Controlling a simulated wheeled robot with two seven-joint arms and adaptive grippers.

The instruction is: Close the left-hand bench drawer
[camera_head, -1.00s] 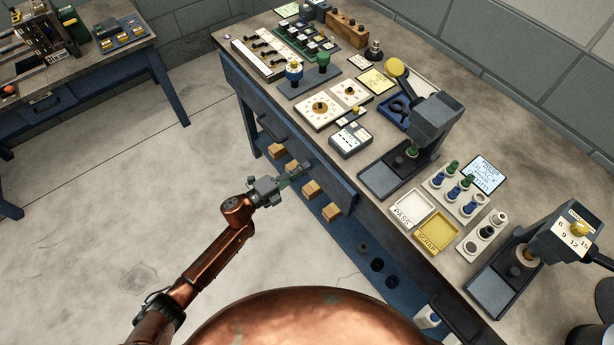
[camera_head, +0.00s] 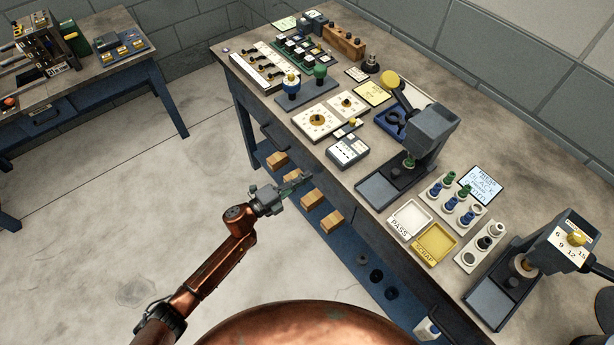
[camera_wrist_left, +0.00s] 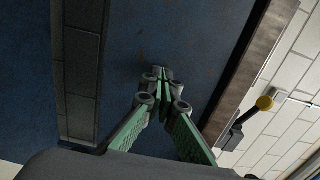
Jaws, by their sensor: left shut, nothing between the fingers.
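The bench (camera_head: 384,193) has a dark blue front. The left-hand drawer's front lies under the bench top, with a dark handle (camera_head: 268,133) on it. It looks flush or nearly flush; any small gap cannot be told. My left gripper (camera_head: 303,179) is shut and empty, its fingers pointing at the drawer front to the right of the handle. In the left wrist view the green fingers (camera_wrist_left: 163,80) are together, with tips close to a dark blue surface (camera_wrist_left: 185,35); contact cannot be told. My right gripper is not in view.
Several wooden blocks (camera_head: 312,199) sit on the blue lower shelf (camera_head: 344,238) below my gripper. Gauges, trays and fixtures crowd the bench top. A second bench (camera_head: 100,70) stands at the back left. The floor (camera_head: 140,200) between is clear.

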